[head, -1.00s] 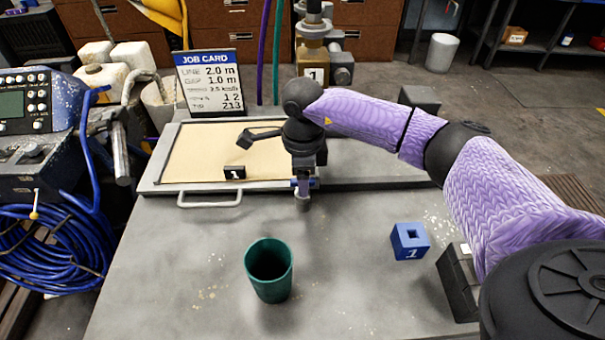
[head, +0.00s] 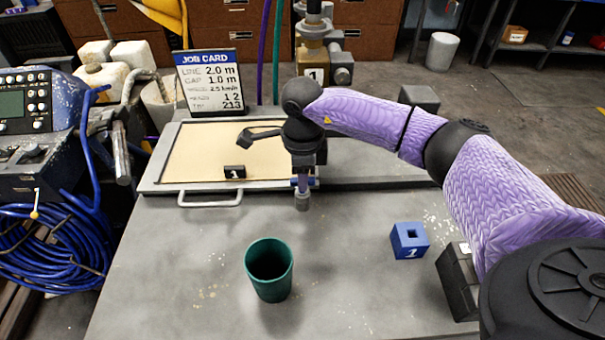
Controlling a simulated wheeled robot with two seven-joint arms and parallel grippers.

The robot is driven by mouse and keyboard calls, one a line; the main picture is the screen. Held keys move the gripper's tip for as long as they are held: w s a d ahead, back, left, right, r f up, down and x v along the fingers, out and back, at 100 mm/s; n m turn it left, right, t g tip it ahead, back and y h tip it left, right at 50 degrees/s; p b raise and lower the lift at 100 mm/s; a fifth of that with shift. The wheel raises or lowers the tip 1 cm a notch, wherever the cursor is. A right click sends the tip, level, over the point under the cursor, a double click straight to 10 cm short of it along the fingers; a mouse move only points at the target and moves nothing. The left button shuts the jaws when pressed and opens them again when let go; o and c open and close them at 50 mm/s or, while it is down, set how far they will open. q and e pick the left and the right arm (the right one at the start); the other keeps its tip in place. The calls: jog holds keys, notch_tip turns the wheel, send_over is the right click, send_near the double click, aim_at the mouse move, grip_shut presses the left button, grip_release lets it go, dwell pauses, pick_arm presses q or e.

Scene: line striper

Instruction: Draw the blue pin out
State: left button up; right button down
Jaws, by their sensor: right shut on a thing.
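My right gripper (head: 302,176) points down over the front right edge of the tan board and is shut on a small blue and grey piece. This seems to be the blue pin (head: 302,199); only a bit of blue and its grey lower end show below the jaws, and the rest is hidden. I cannot tell whether its tip touches the table. A blue block (head: 409,241) with a square hole and a "1" stands on the table at the right, apart from the gripper. My left gripper is not in view.
A green cup (head: 268,272) stands upright at the front of the grey table (head: 190,260). A black "1" tag (head: 234,172) is on the tan board (head: 205,150). The job card (head: 209,82) stands behind. A dark block (head: 457,281) is at the right.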

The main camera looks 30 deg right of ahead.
jog(key=shift+r+p, duration=0.3)
jog(key=shift+r, duration=0.2)
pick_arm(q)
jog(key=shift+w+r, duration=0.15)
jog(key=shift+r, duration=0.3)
pick_arm(e)
jog(key=shift+r, duration=0.1)
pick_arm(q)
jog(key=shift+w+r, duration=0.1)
pick_arm(e)
jog(key=shift+r, duration=0.1)
jog(key=shift+r+p, duration=0.25)
jog(key=shift+p, duration=0.1)
jog(key=shift+r+p, duration=0.75)
jog(key=shift+r, duration=0.2)
jog(key=shift+r+p, duration=0.85)
jog(key=shift+r, duration=0.3)
jog(key=shift+r+p, duration=0.35)
jog(key=shift+r, duration=0.1)
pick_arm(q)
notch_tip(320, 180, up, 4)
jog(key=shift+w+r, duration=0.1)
pick_arm(e)
jog(key=shift+f, duration=0.1)
